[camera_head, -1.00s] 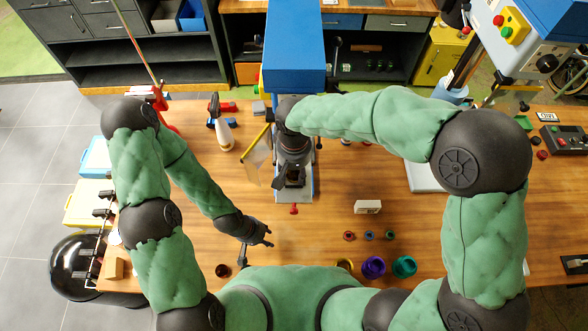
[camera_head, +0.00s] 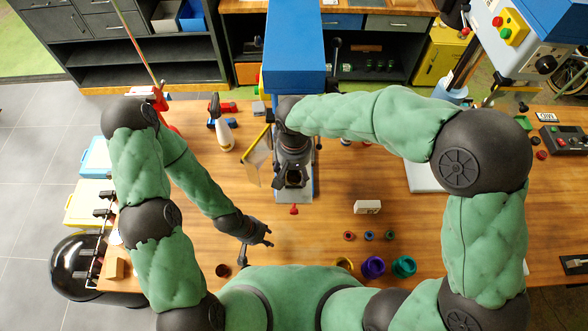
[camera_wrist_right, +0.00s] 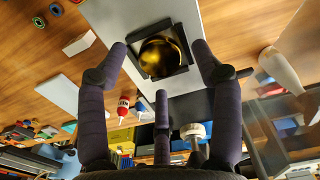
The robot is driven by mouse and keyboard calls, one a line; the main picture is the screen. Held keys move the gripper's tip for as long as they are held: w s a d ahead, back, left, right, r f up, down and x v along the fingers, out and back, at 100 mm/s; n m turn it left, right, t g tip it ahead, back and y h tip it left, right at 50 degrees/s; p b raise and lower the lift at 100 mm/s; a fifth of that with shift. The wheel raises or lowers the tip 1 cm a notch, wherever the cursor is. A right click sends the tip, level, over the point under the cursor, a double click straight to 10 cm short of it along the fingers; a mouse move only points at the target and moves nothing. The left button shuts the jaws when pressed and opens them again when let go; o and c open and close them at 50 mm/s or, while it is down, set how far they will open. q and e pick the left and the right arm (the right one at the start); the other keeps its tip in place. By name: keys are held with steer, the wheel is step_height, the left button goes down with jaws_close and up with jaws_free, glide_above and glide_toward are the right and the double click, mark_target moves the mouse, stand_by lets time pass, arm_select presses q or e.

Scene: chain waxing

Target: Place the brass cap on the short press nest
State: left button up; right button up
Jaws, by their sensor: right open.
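The brass cap (camera_wrist_right: 162,57) shows in the right wrist view as a shiny gold round piece inside a dark square nest (camera_wrist_right: 183,36) on a grey plate. It looks seated within the nest walls; whether it is fully down I cannot tell. My right gripper (camera_wrist_right: 160,62) is open, its three fingers apart around the nest and clear of the cap. In the head view my right gripper (camera_head: 291,175) is over the press base (camera_head: 295,193) and hides the cap.
The blue press head (camera_head: 295,45) stands behind my right gripper. A clear panel with a yellow edge (camera_head: 257,160) is close to its left. Purple (camera_head: 373,267) and teal (camera_head: 404,266) rings and a white block (camera_head: 367,207) are at right.

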mark_target(294, 175)
step_height(294, 175, up, 12)
steer(key=b, duration=0.1)
stand_by(1.4)
